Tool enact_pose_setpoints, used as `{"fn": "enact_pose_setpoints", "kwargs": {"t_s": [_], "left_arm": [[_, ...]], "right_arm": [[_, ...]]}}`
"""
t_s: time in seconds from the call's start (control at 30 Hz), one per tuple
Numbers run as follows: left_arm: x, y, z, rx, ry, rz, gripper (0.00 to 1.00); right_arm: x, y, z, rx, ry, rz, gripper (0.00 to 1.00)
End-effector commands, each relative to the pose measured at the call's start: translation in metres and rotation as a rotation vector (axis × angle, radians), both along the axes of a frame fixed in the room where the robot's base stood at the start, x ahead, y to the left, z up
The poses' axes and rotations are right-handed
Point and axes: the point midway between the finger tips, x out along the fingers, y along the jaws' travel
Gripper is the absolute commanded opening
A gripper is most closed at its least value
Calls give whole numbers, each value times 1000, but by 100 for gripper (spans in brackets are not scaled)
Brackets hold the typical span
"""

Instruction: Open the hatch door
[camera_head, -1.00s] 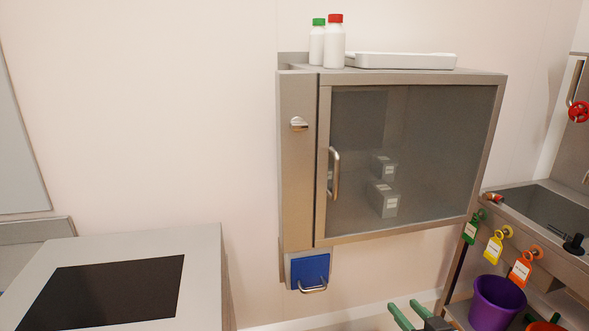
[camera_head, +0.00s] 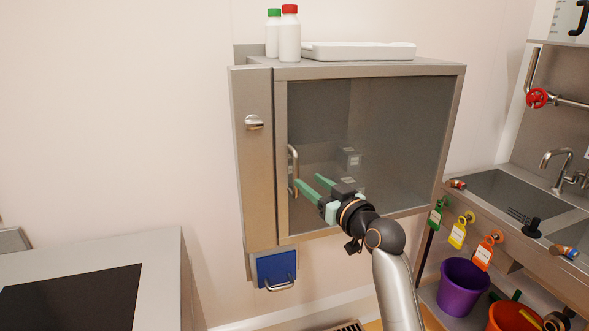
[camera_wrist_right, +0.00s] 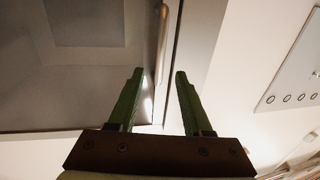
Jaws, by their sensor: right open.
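The hatch door (camera_head: 375,120) is a dark glass pane in a steel frame on a wall cabinet, and it looks shut. Its vertical steel handle (camera_head: 292,170) is at the door's left edge. My right gripper (camera_head: 308,184) is open in front of the door, with its green fingers pointing toward the lower part of the handle. In the right wrist view the handle (camera_wrist_right: 162,45) lies ahead of the two open fingertips (camera_wrist_right: 159,72), nearer the left finger. I cannot tell if a finger touches it. My left gripper is not in view.
Two white bottles (camera_head: 290,35) and a white tray (camera_head: 360,51) stand on the cabinet. A blue flap (camera_head: 276,267) with a handle is below it. A sink counter (camera_head: 500,215) with tags and a purple bucket (camera_head: 463,287) is at the right. A dark-topped unit (camera_head: 160,265) stands at the left.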

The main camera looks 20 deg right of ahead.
Motion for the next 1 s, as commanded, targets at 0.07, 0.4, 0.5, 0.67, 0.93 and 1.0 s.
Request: {"fn": "enact_pose_setpoints", "kwargs": {"t_s": [0.07, 0.4, 0.5, 0.67, 0.93, 1.0], "left_arm": [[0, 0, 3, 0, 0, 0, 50], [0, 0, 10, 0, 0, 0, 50], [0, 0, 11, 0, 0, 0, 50], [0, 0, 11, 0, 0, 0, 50], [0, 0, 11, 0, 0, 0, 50], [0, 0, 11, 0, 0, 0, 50]], "right_arm": [[13, 4, 2, 2, 0, 1, 50], [57, 14, 1, 1, 0, 1, 50], [65, 15, 0, 2, 0, 0, 50], [72, 17, 0, 0, -1, -1, 50], [74, 17, -1, 0, 0, 0, 50], [74, 17, -1, 0, 0, 0, 48]]}}
